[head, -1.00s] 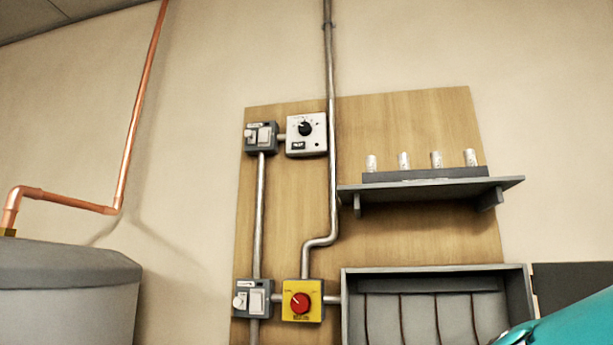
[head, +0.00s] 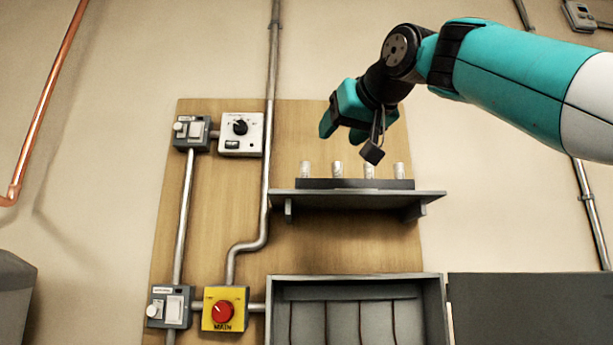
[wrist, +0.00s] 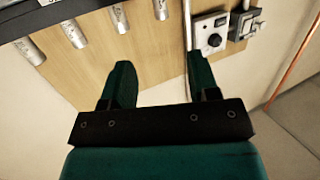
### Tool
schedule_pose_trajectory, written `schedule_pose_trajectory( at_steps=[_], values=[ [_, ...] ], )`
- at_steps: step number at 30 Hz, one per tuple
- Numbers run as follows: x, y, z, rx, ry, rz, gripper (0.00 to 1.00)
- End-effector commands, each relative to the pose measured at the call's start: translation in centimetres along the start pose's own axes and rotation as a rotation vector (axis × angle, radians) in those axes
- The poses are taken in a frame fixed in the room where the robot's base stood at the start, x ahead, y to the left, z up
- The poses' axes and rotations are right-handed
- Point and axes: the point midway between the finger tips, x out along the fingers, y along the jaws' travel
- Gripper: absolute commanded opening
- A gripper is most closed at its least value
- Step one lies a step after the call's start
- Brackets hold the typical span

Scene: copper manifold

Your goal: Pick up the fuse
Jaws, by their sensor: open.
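Several silvery cylindrical fuses (head: 338,168) stand upright in a row in a dark holder (head: 352,184) on the grey wall shelf (head: 355,199). The fuses also show at the upper left of the wrist view (wrist: 74,33), where the scene looks upside down. My gripper (head: 342,128) is above the left part of the row in the head view, pointing down and left. In the wrist view my gripper (wrist: 160,80) has its two teal fingers spread wide with nothing between them, and the fuses lie off to the left. It touches no fuse that I can see.
A vertical metal conduit (head: 268,150) runs left of the shelf. A white dial box (head: 241,134), grey switches (head: 191,132) and a yellow main switch (head: 225,309) are on the wooden board. An open grey box (head: 355,280) sits below the shelf.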

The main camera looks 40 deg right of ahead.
Motion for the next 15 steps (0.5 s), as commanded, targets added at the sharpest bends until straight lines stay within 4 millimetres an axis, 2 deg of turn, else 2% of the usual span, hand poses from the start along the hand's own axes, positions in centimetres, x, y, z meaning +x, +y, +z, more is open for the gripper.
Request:
schedule_pose_trajectory(
  at_steps=[8,15],
  values=[
    [2.1,-0.3,-0.2,-0.003,0.0,-0.004,0.55],
    [7.7,0.1,-0.4,-0.003,-0.004,0.004,0.55]
  ],
)
